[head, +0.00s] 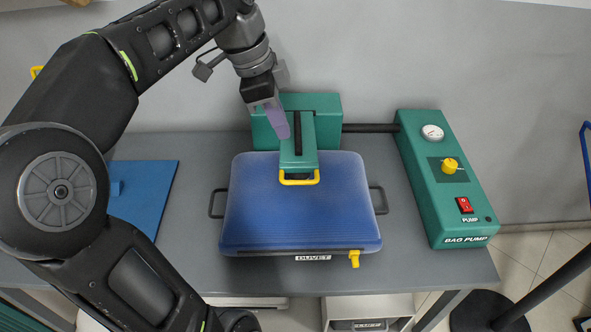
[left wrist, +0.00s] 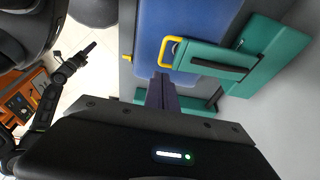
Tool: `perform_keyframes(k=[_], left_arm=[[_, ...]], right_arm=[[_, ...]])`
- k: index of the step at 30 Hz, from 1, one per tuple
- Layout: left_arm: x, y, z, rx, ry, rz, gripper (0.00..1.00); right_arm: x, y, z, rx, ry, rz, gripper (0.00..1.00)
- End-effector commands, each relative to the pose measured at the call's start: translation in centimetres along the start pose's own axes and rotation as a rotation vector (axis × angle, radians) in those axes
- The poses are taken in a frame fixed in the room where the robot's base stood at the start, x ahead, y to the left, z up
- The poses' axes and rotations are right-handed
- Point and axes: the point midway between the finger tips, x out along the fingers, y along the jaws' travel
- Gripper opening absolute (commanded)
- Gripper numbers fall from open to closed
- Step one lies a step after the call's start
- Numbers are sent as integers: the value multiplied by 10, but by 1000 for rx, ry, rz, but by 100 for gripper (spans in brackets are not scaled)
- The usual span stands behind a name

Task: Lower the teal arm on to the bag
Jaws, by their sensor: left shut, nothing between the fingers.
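The teal arm (head: 298,150) reaches forward from a teal block (head: 325,106) behind the blue bag (head: 300,215). Its yellow handle (head: 299,181) is over the bag's back part; I cannot tell whether the arm touches the bag. The bag looks full and lies flat, with a "DUVET" label and a yellow valve (head: 354,259) at its front. My left gripper (head: 279,126), with purple fingers, is shut and empty, just left of the teal arm. In the left wrist view the fingers (left wrist: 162,92) point toward the bag, near the yellow handle (left wrist: 172,53). Contact with the arm is unclear.
A teal bag pump (head: 440,180) with gauge, yellow knob and red switch stands right of the bag, linked by a dark bar (head: 370,128). A blue board (head: 145,190) lies left. A dark arm, probably my right one, ends in a small gripper (left wrist: 88,49).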

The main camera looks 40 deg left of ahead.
Motion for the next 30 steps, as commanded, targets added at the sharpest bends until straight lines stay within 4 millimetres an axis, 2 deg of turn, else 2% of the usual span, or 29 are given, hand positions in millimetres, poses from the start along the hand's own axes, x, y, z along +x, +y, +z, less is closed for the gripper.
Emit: perform_keyframes(k=[8, 11, 21, 24, 30], left_arm=[[32, 0, 2, -1, 0, 0, 0], [44, 1, 1, -3, -1, 4, 0], [110, 0, 4, -4, -1, 4, 0], [123, -1, 7, -3, 0, 4, 0], [136, -3, 11, -1, 1, 1, 0]], right_arm=[[28, 9, -3, -5, 6, -8, 36], [24, 7, -3, -5, 7, -8, 36], [17, 5, -2, -5, 6, -7, 36], [15, 4, -2, -4, 5, -6, 36], [14, 4, -2, -4, 5, -5, 36]])
